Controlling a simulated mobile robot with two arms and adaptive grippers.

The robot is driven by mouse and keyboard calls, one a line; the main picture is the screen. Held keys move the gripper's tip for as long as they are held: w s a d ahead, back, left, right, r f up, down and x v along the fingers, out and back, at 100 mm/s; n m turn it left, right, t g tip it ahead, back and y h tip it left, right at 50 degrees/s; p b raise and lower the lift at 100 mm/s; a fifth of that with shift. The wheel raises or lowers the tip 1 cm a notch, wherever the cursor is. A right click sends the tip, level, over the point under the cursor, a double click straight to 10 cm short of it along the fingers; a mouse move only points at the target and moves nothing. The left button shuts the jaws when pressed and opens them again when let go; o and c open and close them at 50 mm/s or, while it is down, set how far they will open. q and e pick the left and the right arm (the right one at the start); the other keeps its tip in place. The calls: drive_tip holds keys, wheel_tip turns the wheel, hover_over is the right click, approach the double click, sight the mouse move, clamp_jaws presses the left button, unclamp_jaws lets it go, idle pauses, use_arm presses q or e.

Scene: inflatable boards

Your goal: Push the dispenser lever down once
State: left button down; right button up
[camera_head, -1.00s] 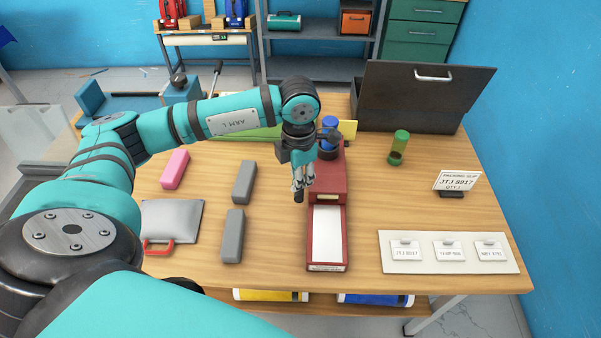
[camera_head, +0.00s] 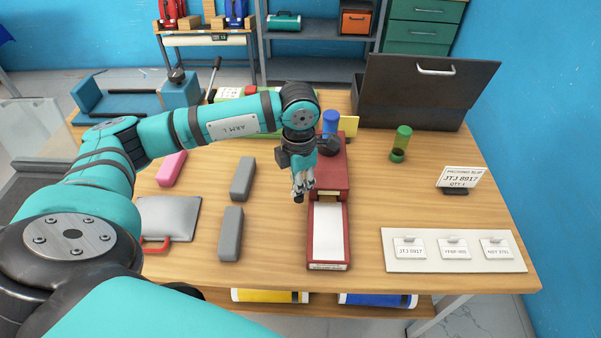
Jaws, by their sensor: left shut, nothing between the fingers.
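The dispenser (camera_head: 334,178) is a dark red box with a long white-bedded tray (camera_head: 327,232) at its near end, in the middle of the table. A blue cylinder (camera_head: 330,122) stands at its far end. A dark rounded part (camera_head: 329,146), perhaps the lever's end, shows just right of my wrist. The rest of the lever is hidden or cannot be told apart. My left gripper (camera_head: 299,194) points down with its fingers shut and empty, beside the left edge of the dispenser in the picture. Whether it touches the dispenser cannot be told. My right gripper is out of view.
Grey blocks (camera_head: 231,233), a pink block (camera_head: 172,168) and a grey pouch (camera_head: 168,218) lie left. The table between dispenser and label board is clear.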

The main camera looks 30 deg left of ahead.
use_arm(q)
drive_tip(key=shift+f+b, duration=3.5)
drive_tip(key=shift+f, duration=0.7)
drive_tip(key=shift+r, duration=0.25)
drive_tip(key=shift+r+p, duration=4.05)
drive_tip(key=shift+r, duration=2.4)
drive_tip(key=shift+f, duration=0.1)
